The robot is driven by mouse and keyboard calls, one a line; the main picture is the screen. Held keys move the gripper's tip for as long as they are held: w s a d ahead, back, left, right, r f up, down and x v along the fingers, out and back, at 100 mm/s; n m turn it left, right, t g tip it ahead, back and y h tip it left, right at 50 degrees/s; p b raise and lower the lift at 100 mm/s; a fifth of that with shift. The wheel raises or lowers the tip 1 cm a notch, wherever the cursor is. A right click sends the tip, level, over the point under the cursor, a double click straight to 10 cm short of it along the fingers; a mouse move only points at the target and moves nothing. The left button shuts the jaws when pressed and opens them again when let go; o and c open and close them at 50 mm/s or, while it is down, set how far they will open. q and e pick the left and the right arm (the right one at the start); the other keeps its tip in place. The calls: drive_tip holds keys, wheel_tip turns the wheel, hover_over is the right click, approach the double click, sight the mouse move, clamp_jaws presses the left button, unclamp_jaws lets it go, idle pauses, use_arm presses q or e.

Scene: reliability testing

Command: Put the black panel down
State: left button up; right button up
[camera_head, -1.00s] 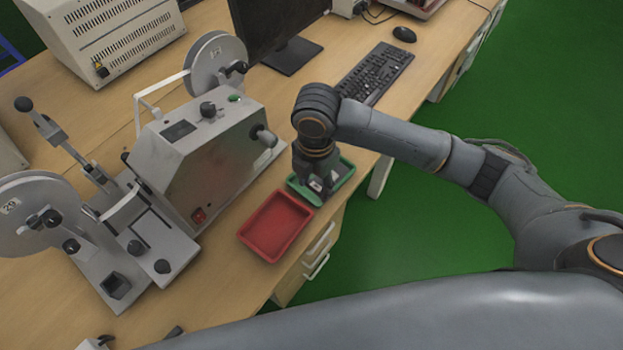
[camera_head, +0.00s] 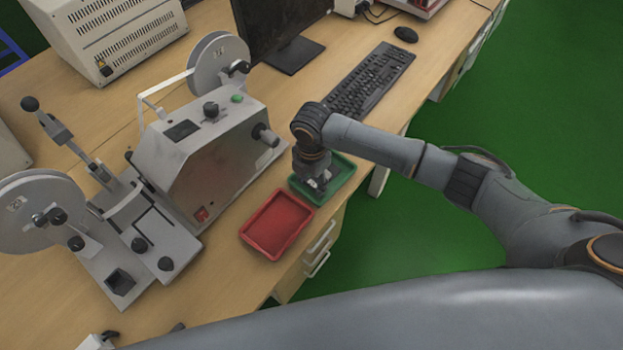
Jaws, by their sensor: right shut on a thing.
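My right gripper (camera_head: 318,182) points down into the green tray (camera_head: 341,181), over its left part. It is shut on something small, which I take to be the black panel. The panel itself is hidden or too small to make out, and I cannot tell whether it touches the tray floor.
An empty red tray (camera_head: 277,223) lies beside the green one near the desk edge. A grey reel machine (camera_head: 205,160) stands to the left. A keyboard (camera_head: 372,82), a mouse (camera_head: 405,35) and a monitor (camera_head: 275,30) are behind. Bare desk shows in front of the machine.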

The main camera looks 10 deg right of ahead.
drive_tip(key=shift+f, duration=0.15)
drive_tip(key=o, duration=0.8)
drive_tip(key=shift+c, duration=0.2)
wheel_tip(320, 180, up, 12)
drive_tip(key=b, duration=0.1)
drive_tip(key=shift+r, duration=0.2)
